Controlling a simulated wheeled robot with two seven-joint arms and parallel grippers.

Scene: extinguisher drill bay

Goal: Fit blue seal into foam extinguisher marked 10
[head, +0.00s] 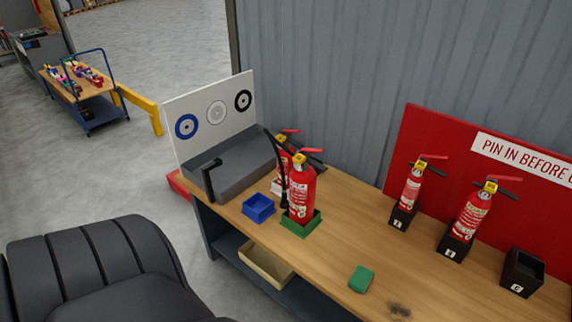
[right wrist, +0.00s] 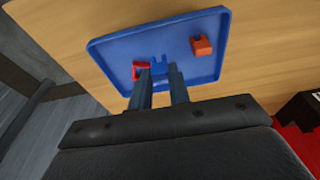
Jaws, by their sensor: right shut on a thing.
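In the right wrist view my right gripper (right wrist: 161,72) reaches over a blue tray (right wrist: 112,42). It is shut on a small blue piece, which looks like the blue seal (right wrist: 158,62), at its fingertips. The fingers partly hide it. In the head view a red extinguisher (head: 301,190) stands upright in a green tray on the bench. Another extinguisher (head: 282,160) is partly hidden behind it. Two more extinguishers, a left one (head: 411,190) and a right one (head: 470,213), sit in black holders. I cannot read a 10 on any. My left gripper is not in view.
The blue tray also holds a red piece (right wrist: 141,69) beside the fingers and an orange piece (right wrist: 201,45). On the bench (head: 335,255) are a small blue bin (head: 258,208), a green block (head: 361,279) and an empty black holder (head: 522,272). A grey unit (head: 235,165) stands at the bench's left end.

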